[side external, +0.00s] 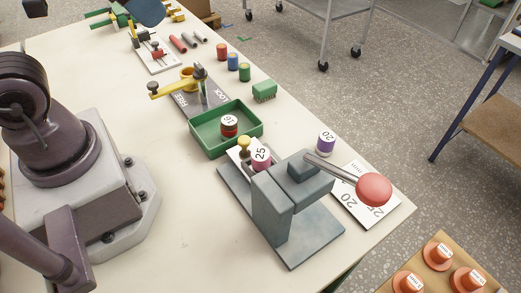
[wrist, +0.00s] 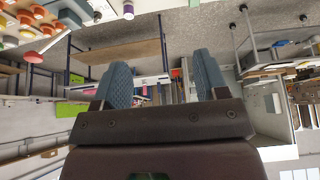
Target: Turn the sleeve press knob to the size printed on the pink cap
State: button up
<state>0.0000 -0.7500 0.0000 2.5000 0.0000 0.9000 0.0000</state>
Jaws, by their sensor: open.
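The sleeve press (side external: 275,205) is a grey-blue block on a flat base near the table's right edge. A lever with a red ball knob (side external: 373,189) points right from its top, over a white size plate (side external: 352,212) showing 20 and part of 25; the rest is covered. The pink cap (side external: 260,160), printed 25, sits just left of the press, partly hidden by it. A small yellow knob (side external: 244,143) stands beside the cap. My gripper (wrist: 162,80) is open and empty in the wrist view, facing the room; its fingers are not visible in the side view.
A purple cap marked 20 (side external: 326,142) stands behind the press. A green tray (side external: 205,147) holds a dark red cap marked 16 (side external: 229,123). A fuse lock fixture (side external: 195,97) and coloured cylinders (side external: 232,61) stand farther back. Orange caps (side external: 438,252) sit on a separate bench.

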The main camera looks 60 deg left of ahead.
jog(key=c, duration=0.5)
jog(key=w+d+f+m+g+h, duration=0.1)
jog(key=w+d+f+m, duration=0.15)
jog(key=w+d, duration=0.45)
jog(key=w+d+f+m+g+h, duration=0.15)
jog(key=w+d+m, duration=0.25)
jog(key=w, duration=0.6)
jog(key=w+d+f+m, duration=0.1)
jog(key=w+d+f, duration=0.3)
jog(key=f, duration=0.5)
jog(key=w+d+f+m+h, duration=0.1)
jog(key=w+d+f, duration=0.3)
jog(key=f, duration=0.6)
jog(key=w+d+f+m, duration=0.3)
jog(key=w+d+f, duration=0.1)
jog(key=d+f, duration=0.4)
jog(key=shift+f+m+g+h, duration=0.25)
jog(key=shift+f+g, duration=0.1)
jog(key=shift+f, duration=0.6)
jog(key=shift+s, duration=0.1)
jog(key=shift+c, duration=0.4)
grip_shut()
